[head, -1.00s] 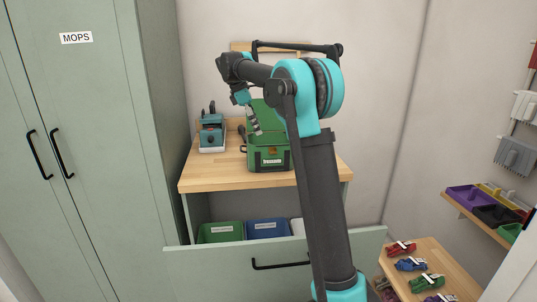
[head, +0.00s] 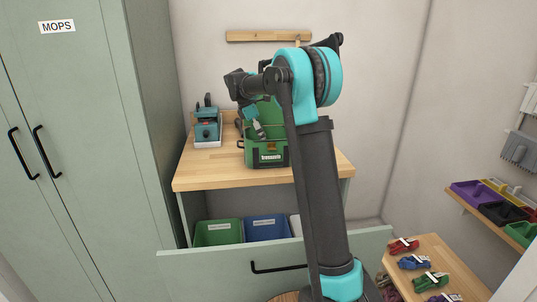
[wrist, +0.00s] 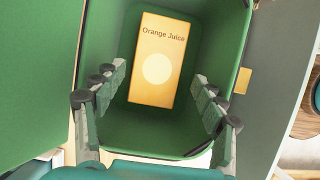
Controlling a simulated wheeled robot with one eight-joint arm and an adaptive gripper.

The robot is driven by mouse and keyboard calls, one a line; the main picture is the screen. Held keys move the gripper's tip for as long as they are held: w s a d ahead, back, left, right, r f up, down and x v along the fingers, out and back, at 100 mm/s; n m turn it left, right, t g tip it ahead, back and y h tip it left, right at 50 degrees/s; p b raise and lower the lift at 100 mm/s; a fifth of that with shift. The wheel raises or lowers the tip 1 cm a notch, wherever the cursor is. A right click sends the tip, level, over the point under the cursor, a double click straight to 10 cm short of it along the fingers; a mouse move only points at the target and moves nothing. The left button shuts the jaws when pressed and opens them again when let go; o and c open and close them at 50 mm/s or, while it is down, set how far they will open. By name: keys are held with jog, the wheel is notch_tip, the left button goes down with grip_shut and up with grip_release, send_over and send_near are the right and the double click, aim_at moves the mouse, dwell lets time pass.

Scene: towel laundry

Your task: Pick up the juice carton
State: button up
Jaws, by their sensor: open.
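The juice carton (wrist: 157,68) is orange-yellow, labelled "Orange Juice", with a pale round spot. In the wrist view it lies inside a green box (wrist: 226,30), near the far wall. My gripper (wrist: 160,80) is open, with one finger on each side of the carton in the picture and a gap to each. I cannot tell how deep the fingers are in the box. In the head view my gripper (head: 257,126) is at the mouth of the green box (head: 266,156), whose lid is up; the carton is hidden there.
The box stands on a wooden worktop (head: 210,177). A teal device (head: 207,131) stands to its left. Below, an open drawer (head: 220,267) holds green (head: 218,233) and blue (head: 267,229) bins. A tall green cabinet (head: 85,150) stands at left; a low table (head: 440,262) with bundles is at right.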

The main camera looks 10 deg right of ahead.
jog(key=shift+x, duration=3.25)
jog(key=shift+w, duration=0.15)
jog(key=shift+c, duration=0.4)
jog(key=c, duration=0.6)
jog(key=shift+c, duration=0.2)
